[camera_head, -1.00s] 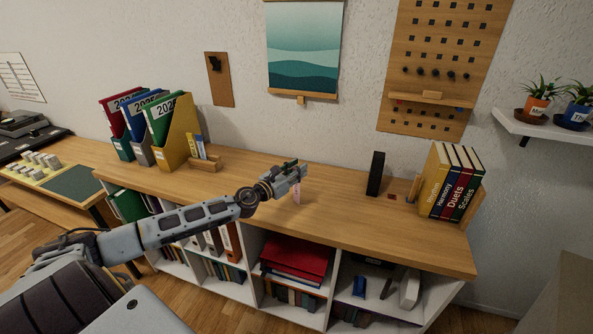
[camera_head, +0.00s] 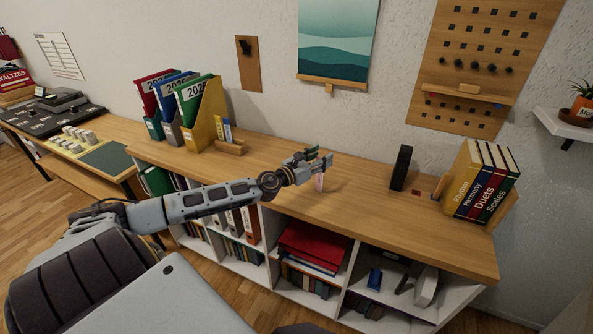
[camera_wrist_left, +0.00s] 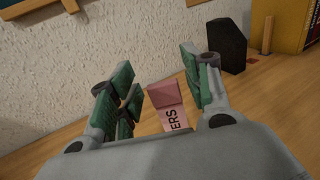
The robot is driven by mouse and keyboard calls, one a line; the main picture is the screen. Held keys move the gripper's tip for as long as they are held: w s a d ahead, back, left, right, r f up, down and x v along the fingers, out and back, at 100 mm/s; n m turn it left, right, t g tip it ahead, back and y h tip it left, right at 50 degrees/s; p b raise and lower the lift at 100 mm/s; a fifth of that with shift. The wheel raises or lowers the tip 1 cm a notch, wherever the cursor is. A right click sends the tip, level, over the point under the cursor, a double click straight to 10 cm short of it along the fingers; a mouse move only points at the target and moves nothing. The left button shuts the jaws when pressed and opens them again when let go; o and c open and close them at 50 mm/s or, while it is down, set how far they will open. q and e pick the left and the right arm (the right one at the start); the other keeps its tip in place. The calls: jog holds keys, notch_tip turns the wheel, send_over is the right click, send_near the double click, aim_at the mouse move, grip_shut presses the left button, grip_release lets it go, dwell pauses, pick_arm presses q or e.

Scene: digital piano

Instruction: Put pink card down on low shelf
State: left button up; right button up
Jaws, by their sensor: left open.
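The pink card (camera_head: 319,183) stands upright at the wooden top of the low shelf unit (camera_head: 400,222), right under my left gripper (camera_head: 318,162). In the left wrist view, the pink card (camera_wrist_left: 168,105) shows between the two green-padded fingers of my left gripper (camera_wrist_left: 164,78), with the letters "ERS" on it. The fingers are spread, with gaps on both sides of the card. Its lower part is hidden by the gripper body. My right gripper is not in view.
A black upright block (camera_head: 401,167) and a row of books (camera_head: 482,181) stand to the right on the top. File holders (camera_head: 203,113) stand at the left. Red binders (camera_head: 312,244) lie in a compartment below. The top around the card is clear.

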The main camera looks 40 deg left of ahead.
pick_arm(q)
jog(key=s+a, duration=0.1)
jog(key=s, duration=1)
jog(key=shift+s+a+b, duration=0.15)
jog(key=shift+a+b, duration=0.15)
jog(key=shift+b, duration=0.15)
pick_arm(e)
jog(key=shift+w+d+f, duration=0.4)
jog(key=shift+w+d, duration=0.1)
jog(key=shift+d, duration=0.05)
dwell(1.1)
pick_arm(q)
jog(key=shift+a, duration=0.1)
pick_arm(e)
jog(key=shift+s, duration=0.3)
